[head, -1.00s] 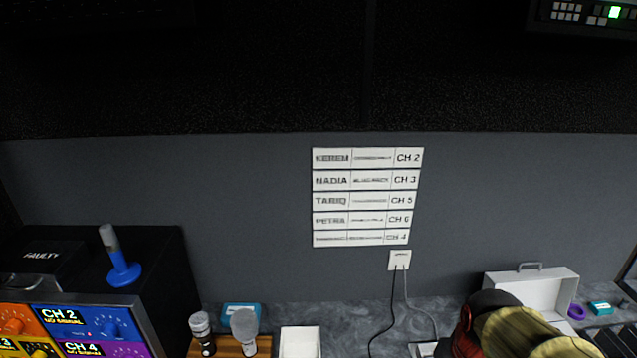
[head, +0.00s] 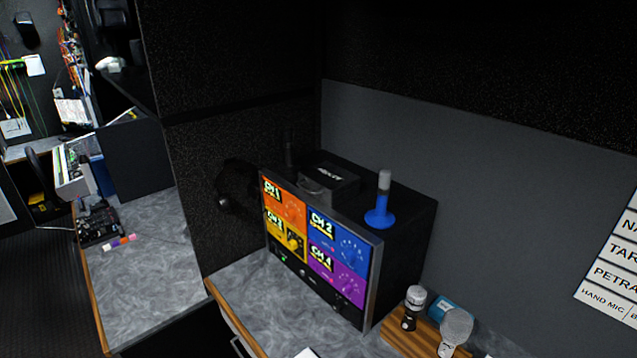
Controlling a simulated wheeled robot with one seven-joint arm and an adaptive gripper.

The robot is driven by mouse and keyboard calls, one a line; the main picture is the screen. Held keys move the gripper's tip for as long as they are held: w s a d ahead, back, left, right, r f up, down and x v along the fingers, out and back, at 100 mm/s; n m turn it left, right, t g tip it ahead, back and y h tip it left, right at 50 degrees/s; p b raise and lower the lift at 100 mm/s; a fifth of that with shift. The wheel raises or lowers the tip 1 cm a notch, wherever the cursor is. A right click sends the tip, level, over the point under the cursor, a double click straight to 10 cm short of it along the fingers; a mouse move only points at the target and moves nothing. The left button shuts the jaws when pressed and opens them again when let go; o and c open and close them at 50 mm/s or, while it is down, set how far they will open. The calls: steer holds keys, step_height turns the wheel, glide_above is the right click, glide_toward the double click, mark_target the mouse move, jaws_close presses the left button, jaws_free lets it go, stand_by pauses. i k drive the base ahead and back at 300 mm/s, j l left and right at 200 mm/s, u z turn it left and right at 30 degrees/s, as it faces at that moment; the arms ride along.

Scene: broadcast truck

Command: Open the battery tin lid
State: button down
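I do not see a thing in the current head view that I can identify as the battery tin. My gripper is not in the current view. A white edge (head: 307,353) of something shows at the bottom, cut off by the frame, and I cannot tell what it is.
A monitor with four coloured panels (head: 318,246) stands on the grey counter (head: 262,291). A blue-based handset (head: 381,212) and a box labelled faulty (head: 327,178) sit on top. Two microphones (head: 455,328) stand on a wooden block at right. Another counter (head: 150,272) is at left.

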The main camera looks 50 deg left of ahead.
mark_target(330, 179)
steer(key=u, duration=1.95)
steer(key=i+j+u, duration=0.4)
steer(key=i+l, duration=0.05)
